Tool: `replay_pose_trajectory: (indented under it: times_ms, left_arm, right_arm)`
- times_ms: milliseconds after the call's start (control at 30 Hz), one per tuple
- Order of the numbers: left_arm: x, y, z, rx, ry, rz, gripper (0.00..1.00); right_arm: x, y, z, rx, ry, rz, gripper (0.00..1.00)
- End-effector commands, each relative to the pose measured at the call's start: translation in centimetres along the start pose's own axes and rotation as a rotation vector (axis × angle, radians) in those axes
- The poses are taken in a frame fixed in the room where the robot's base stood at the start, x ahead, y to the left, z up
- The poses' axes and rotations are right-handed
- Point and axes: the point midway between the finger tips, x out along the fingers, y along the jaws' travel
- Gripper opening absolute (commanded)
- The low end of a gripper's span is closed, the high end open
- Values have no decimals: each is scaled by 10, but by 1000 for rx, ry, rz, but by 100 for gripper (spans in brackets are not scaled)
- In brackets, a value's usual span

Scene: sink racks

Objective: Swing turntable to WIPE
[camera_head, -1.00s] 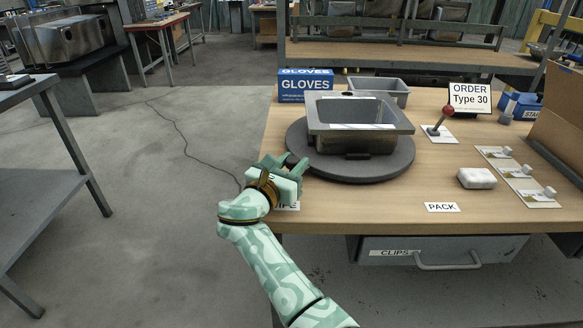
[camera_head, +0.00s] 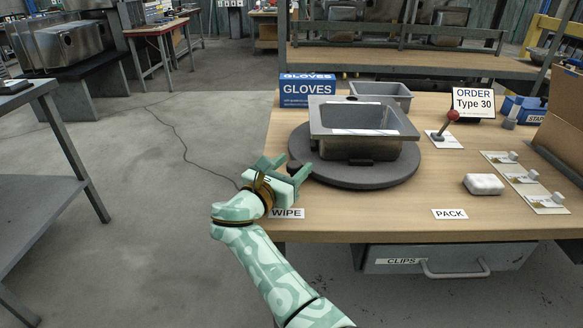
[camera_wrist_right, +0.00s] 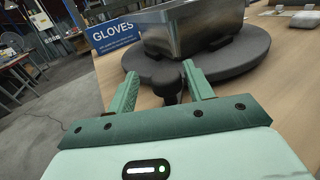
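The round dark grey turntable (camera_head: 395,176) lies on the wooden bench, bearing a grey metal sink (camera_head: 365,145). The WIPE label (camera_head: 287,213) is on the bench's near left edge, and the PACK label (camera_head: 449,214) is farther right. My right gripper (camera_head: 290,166) is open at the turntable's left edge, above and behind the WIPE label. In the right wrist view, its spread fingers (camera_wrist_right: 160,70) point at a dark knob (camera_wrist_right: 166,84) on the turntable's rim. The knob shows between them; contact cannot be told. My left gripper is not in view.
A blue GLOVES box (camera_head: 307,90) and a grey bin (camera_head: 381,96) stand behind the turntable. A red-knobbed lever (camera_head: 450,120), a white block (camera_head: 484,184) and an ORDER Type 30 sign (camera_head: 473,102) are to the right. Bench between the labels is clear.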

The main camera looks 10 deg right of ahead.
Motion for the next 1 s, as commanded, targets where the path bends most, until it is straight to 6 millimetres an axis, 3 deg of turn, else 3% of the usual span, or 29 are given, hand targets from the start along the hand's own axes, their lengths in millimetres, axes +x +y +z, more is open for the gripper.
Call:
replay_pose_trajectory:
  times_ms: [267,367,700,833,1000]
  left_arm:
    - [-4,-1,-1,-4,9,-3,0]
    - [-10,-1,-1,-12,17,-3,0]
    - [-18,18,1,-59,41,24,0]
    - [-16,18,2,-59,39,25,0]
    - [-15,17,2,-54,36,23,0]
  right_arm:
    - [-9,-1,2,-2,-1,-1,52]
    - [-27,-1,5,-2,-3,0,52]
    - [-117,1,1,-2,-3,2,52]
    - [-142,1,-1,-1,-1,2,52]
    - [-160,2,-2,-1,0,1,52]
